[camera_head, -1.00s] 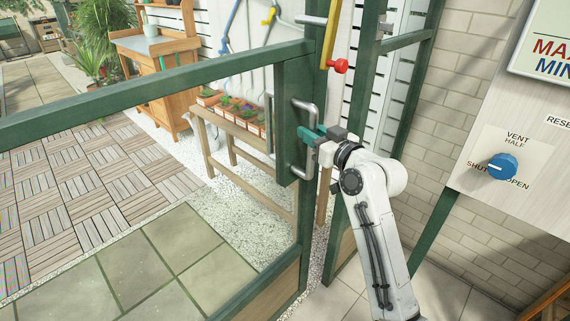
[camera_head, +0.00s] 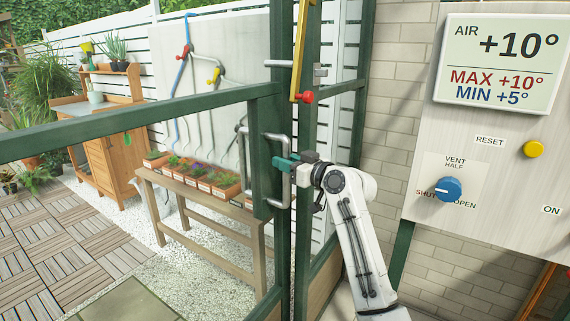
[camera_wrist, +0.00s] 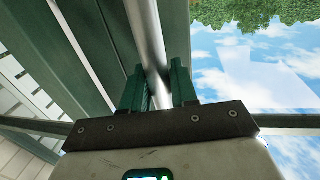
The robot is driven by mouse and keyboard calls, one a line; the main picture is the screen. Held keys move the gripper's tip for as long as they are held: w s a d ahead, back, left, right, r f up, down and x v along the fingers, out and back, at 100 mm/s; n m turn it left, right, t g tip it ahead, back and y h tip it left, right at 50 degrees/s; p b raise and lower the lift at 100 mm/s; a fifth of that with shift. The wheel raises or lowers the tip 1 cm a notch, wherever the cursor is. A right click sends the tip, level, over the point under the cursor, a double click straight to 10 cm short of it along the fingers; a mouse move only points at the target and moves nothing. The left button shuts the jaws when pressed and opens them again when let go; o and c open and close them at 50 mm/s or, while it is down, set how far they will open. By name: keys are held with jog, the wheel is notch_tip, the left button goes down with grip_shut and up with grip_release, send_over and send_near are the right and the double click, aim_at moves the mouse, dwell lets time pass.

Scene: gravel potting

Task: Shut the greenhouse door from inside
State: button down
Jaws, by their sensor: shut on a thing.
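The green-framed greenhouse door (camera_head: 262,150) stands across the middle of the head view, its free edge close to the green door post (camera_head: 304,180). A narrow gap seems to show between them; I cannot tell whether they touch. My gripper (camera_head: 284,163) is shut on the door's metal handle (camera_head: 281,199). In the wrist view, the bar of the handle (camera_wrist: 147,35) runs between the two green fingers of my gripper (camera_wrist: 160,88). A metal bolt (camera_head: 283,64) shows near the door's top corner. A yellow lever with a red knob (camera_head: 307,97) hangs beside the post.
A control panel (camera_head: 490,150) with a blue vent knob (camera_head: 448,189) is on the right, before a brick wall (camera_head: 393,110). Through the door show a bench with potted plants (camera_head: 190,205), an orange cabinet (camera_head: 108,150) and wooden decking (camera_head: 60,255).

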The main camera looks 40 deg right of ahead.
jog(key=c, duration=1)
grip_release()
jog(key=shift+d, duration=0.4)
jog(key=shift+a, duration=0.1)
jog(key=s, duration=0.3)
jog(key=s+d, duration=0.1)
jog(key=s, duration=0.6)
jog(key=shift+s+d, duration=0.2)
jog(key=shift+s, duration=0.1)
jog(key=s+a+f+g+p, duration=0.2)
jog(key=s+a+f+g, duration=0.15)
jog(key=a+f, duration=0.35)
jog(key=s+a+f+m+g+p, duration=0.1)
jog(key=s+a+f+g+p, duration=0.15)
jog(key=s+a+f, duration=0.4)
jog(key=s+a+f+g+p, duration=0.1)
jog(key=s+a+f+g, duration=0.2)
jog(key=f, duration=0.6)
jog(key=s+a+f+g+p, duration=0.1)
jog(key=s+f+g, duration=0.1)
jog(key=s, duration=0.5)
jog(key=s+a+f+g+h+p, duration=0.1)
jog(key=s+f+g, duration=0.1)
jog(key=s, duration=0.6)
jog(key=s+a+f+g+h+p, duration=0.1)
jog(key=s+f+g, duration=0.1)
jog(key=s, duration=0.6)
jog(key=shift+s+a+f+m+g, duration=0.1)
jog(key=shift+a+m+g, duration=0.3)
jog(key=shift+g, duration=0.5)
